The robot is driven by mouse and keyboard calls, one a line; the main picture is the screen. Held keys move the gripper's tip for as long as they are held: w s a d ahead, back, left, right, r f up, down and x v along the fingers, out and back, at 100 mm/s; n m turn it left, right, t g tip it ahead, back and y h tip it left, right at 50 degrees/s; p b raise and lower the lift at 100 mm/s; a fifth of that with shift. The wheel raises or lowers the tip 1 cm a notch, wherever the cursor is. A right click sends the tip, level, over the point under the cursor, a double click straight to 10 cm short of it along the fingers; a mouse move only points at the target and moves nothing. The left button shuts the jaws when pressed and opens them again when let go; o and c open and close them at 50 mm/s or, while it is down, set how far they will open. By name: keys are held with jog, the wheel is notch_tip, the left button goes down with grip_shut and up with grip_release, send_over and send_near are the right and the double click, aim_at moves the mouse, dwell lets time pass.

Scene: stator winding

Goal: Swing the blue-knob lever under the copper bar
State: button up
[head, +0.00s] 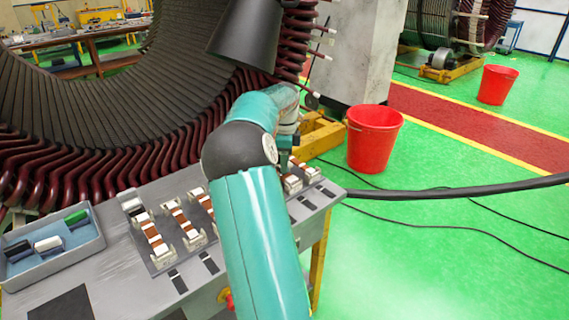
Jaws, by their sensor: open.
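Copper bars with white end pieces stand in a row on the grey bench, one at the left (153,233), one beside it (182,217) and another at the right end (292,182). I cannot make out a lever with a blue knob; it may be hidden behind my arm or too small to tell. My teal arm crosses the middle of the bench and hides part of the row. My gripper (286,158) points down near the right end of the row, beyond my forearm. Its fingers are mostly hidden, and I see nothing held in it.
A blue-grey tray (80,252) with green, white and dark pieces sits at the bench's left. The large stator (100,100) rises behind the bench. A red bucket (373,140) stands on the green floor at right, with thin cables (470,228) nearby.

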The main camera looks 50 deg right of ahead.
jog(key=shift+f, duration=0.4)
jog(key=shift+w+f, duration=0.1)
jog(key=shift+f, duration=0.15)
grip_shut()
